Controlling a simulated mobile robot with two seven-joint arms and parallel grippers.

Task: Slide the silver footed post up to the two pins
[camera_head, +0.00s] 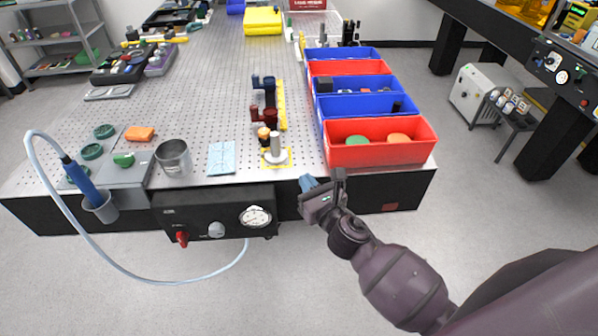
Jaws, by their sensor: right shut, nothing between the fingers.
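The silver footed post (275,146) stands upright near the front edge of the perforated table (215,75), inside a yellow marked square (290,163). Its round foot rests on the table top. A small orange-topped piece (263,132) stands just behind it to the left. I cannot make out the two pins clearly. My right gripper (322,184) is shut and empty, in front of the table's front edge, to the right of and nearer than the post, apart from it. My left gripper is not in view.
Red and blue bins (380,157) line the table's right side. Dark red (268,117) and dark blue (268,92) parts stand behind the post. A light blue cloth (222,158) and metal cup (174,158) lie left. A black gauge box (215,212) hangs in front.

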